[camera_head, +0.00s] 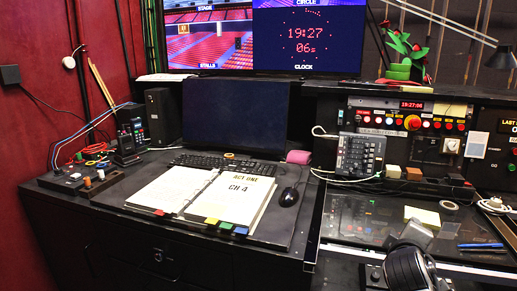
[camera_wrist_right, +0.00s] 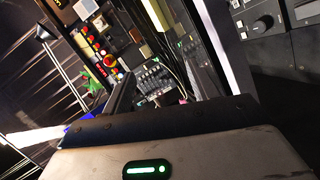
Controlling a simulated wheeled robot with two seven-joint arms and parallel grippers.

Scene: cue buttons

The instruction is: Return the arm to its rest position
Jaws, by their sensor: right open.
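The cue button panel (camera_head: 412,118) has a row of coloured buttons and a large red one on the back of the right-hand desk. It also shows tilted at the upper left of the right wrist view (camera_wrist_right: 101,52). My right gripper (camera_wrist_right: 165,87) is seen only in that wrist view, open, with nothing seen held. Its pale body with a green light fills the bottom of that view. The panel lies beyond the gripper, apart from it. My left gripper is in neither view.
An open script binder (camera_head: 205,197), a keyboard (camera_head: 225,165) and a mouse (camera_head: 289,196) lie on the left desk. A mixer (camera_head: 360,155) and yellow notes (camera_head: 422,217) are on the right. A dark headset-like object (camera_head: 411,268) sits at the bottom right. A monitor (camera_head: 235,117) stands behind.

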